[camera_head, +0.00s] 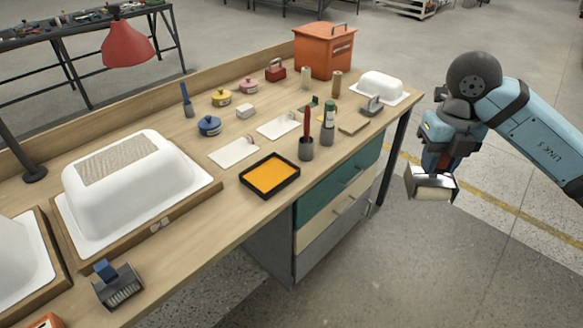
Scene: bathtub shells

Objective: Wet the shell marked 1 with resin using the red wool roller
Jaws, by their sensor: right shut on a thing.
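My right gripper (436,170) is at the right, off the bench's front edge and over the floor. It is shut on a roller with a pale, cream-coloured sleeve (433,194); a little red shows above it. A black tray (246,182) holding orange-yellow resin (270,175) lies near the bench's front edge, well left of the gripper. A large white tub shell (170,182) with a beige woven patch (118,160) on top sits upside down on a wooden board at the left. A small tag is on its front, but I cannot read its number. My left gripper is out of view.
Another white shell (18,262) is cut off at the left edge. A spiked roller (118,287) lies near the front. Upright tools in cups (306,150), coloured pots (209,126), an orange bin (325,52) and a red lamp (128,45) also stand on the bench.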

